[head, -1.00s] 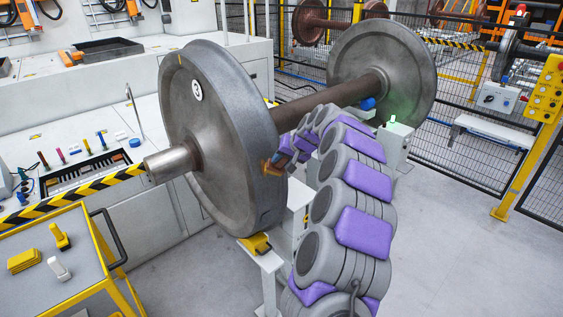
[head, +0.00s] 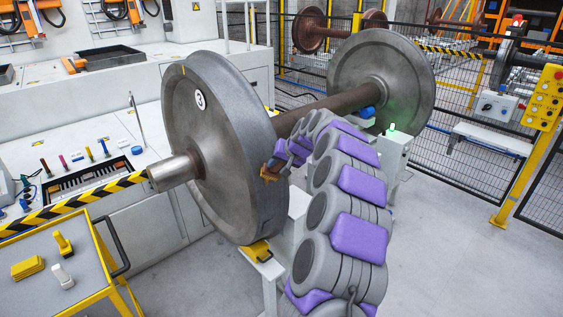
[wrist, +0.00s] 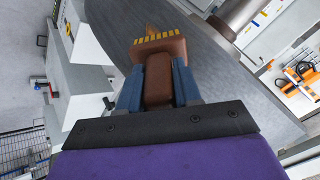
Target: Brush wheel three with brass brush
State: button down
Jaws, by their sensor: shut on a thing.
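The near wheel (head: 222,150) stands upright on the wheelset's axle (head: 330,106), with a white round "3" tag (head: 201,100) on its outer face. My gripper (head: 275,166) is at the wheel's right side, beside the rim, partly hidden by my arm. In the wrist view, my gripper (wrist: 158,88) is shut on the brush (wrist: 160,52), which has a brown handle and a row of yellow bristles. The bristles lie against or very close to the grey wheel surface (wrist: 215,75); contact is hard to tell.
A yellow-framed cart (head: 40,262) with small items stands at lower left. A striped barrier bar (head: 80,205) runs up to the axle end. A second wheel (head: 382,80) is at the axle's far end. Open floor (head: 440,260) lies to the right.

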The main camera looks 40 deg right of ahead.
aim_at(280, 177)
jog(key=shift+s+a+f+b, duration=0.2)
jog(key=shift+a+f+b, duration=0.1)
jog(key=shift+a+f, duration=0.45)
jog(key=shift+f, duration=0.1)
jog(key=shift+s+d+f, duration=0.15)
jog(key=shift+d+f, duration=0.05)
jog(key=shift+d, duration=0.2)
jog(key=shift+s+d+f+b, duration=0.15)
jog(key=shift+d+f+b, duration=0.15)
jog(key=shift+f, duration=0.3)
jog(key=shift+s+d+f+b, duration=0.1)
jog(key=shift+d+f+b, duration=0.2)
jog(key=shift+f, duration=0.25)
jog(key=shift+s+a+f, duration=0.2)
jog(key=shift+a+f, duration=0.4)
jog(key=shift+f, duration=0.05)
jog(key=shift+d, duration=0.2)
